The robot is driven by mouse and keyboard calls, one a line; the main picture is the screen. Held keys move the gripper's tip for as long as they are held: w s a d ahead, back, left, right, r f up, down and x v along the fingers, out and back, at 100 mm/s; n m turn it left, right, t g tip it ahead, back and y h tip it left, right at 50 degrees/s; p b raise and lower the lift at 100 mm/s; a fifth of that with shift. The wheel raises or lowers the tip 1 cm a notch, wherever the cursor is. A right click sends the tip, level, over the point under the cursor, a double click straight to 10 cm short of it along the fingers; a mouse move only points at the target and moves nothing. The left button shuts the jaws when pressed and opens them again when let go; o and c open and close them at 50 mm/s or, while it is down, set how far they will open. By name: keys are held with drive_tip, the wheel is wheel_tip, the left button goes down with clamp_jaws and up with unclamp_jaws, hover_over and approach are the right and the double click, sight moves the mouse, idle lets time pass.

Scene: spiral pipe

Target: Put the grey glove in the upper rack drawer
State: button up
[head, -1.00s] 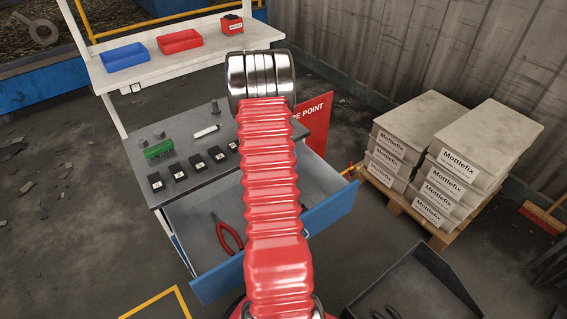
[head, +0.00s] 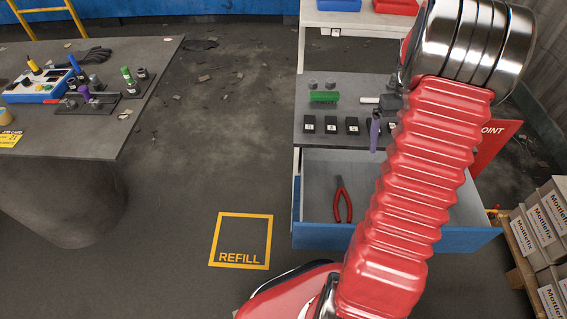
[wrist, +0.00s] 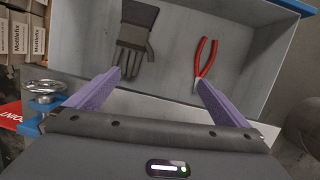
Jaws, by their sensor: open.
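The grey glove (wrist: 136,38) lies flat on the floor of the open blue-fronted drawer (head: 450,240) in the wrist view. In the head view my arm hides it. Red-handled pliers (wrist: 205,60) lie beside it, apart from it, and also show in the head view (head: 342,200). My gripper (wrist: 158,77) is open and empty, its purple fingers spread near the drawer's edge in the wrist picture. In the head view one purple finger (head: 375,134) shows by the rack's worktop (head: 350,90), above the drawer's back. I cannot see another drawer below.
Black boxes (head: 331,125) and a green block (head: 324,97) stand on the worktop. A grey table (head: 60,130) at left holds tools and a dark, glove-like item (head: 92,55). Mottlefix boxes (head: 545,235) stand at right. The floor around the REFILL square (head: 241,240) is clear.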

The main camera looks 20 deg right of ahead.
drive_tip(key=w+a+r+n+t+h, duration=0.1)
drive_tip(key=a+r+t, duration=0.1)
drive_tip(key=a+r, duration=0.65)
drive_tip(key=w+a+r+n+t+h, duration=0.15)
drive_tip(key=a+r, duration=0.35)
drive_tip(key=a, duration=0.7)
drive_tip(key=s+a+r+t, duration=0.1)
drive_tip(key=s+a, duration=0.2)
drive_tip(key=a, duration=0.3)
drive_tip(key=s+a+r+n+t+y, duration=0.1)
drive_tip(key=s+a+t, duration=0.1)
drive_tip(key=a, duration=0.4)
drive_tip(key=s+a+r+n+t+y, duration=0.1)
drive_tip(key=s+a+t, duration=0.1)
drive_tip(key=s+a, duration=0.2)
drive_tip(key=shift+s+a+r, duration=0.15)
drive_tip(key=shift+a+r, duration=0.15)
drive_tip(key=shift+a, duration=1)
drive_tip(key=shift+c, duration=0.3)
